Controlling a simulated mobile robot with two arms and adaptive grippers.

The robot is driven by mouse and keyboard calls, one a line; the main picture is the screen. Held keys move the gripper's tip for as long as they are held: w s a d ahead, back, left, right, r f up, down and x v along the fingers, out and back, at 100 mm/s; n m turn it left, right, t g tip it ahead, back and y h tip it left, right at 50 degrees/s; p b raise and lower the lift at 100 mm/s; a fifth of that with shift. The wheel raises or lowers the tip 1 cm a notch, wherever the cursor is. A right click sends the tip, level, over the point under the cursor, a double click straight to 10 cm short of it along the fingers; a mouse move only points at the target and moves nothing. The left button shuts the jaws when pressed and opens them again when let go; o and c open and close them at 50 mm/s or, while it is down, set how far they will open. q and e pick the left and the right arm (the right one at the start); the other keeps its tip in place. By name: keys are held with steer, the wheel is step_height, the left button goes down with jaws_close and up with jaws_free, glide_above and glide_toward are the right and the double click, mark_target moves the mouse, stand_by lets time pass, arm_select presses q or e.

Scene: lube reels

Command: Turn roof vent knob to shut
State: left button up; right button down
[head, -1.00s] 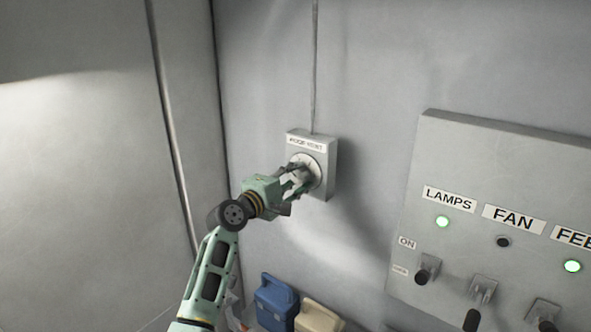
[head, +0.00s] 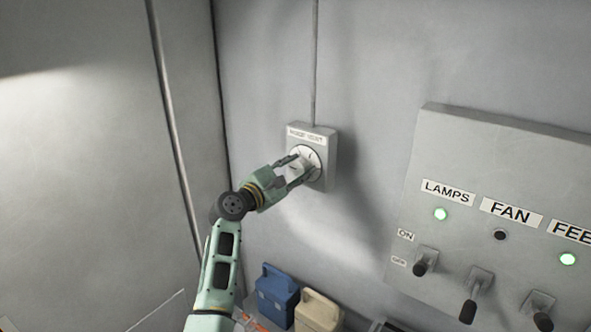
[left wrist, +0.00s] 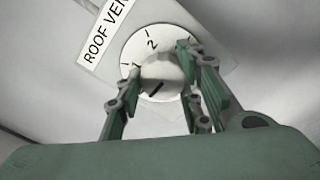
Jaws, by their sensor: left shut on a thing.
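The roof vent box (head: 326,177) is a small grey box on the wall with a label along its top edge. On its face is a round white dial (head: 312,152) with dark marks; a "2" shows on the dial in the left wrist view (left wrist: 135,47). The grey knob (left wrist: 163,72) sits at the dial's middle and has a dark pointer line toward the picture's lower left. My left gripper (head: 298,168) is shut on the knob, one finger on each side. The fingers hide part of the dial, including any shut mark. My right gripper is not in view.
A grey switch panel (head: 480,215) with LAMPS and FAN labels, levers and green lights is on the wall at right. A blue container (head: 277,297) and a cream container (head: 318,312) stand below. The wall between box and panel is clear.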

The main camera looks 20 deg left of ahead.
arm_select(q)
steer(key=shift+a+r, duration=0.15)
steer(key=shift+r, duration=0.25)
steer(key=o, duration=1.1)
steer(key=shift+w+a+f, duration=0.1)
steer(key=shift+f, duration=0.2)
steer(key=shift+s, duration=0.2)
steer(key=shift+s+f, duration=0.1)
steer(key=shift+s, duration=0.15)
steer(key=v, duration=1.1)
steer(key=shift+s+a, duration=0.1)
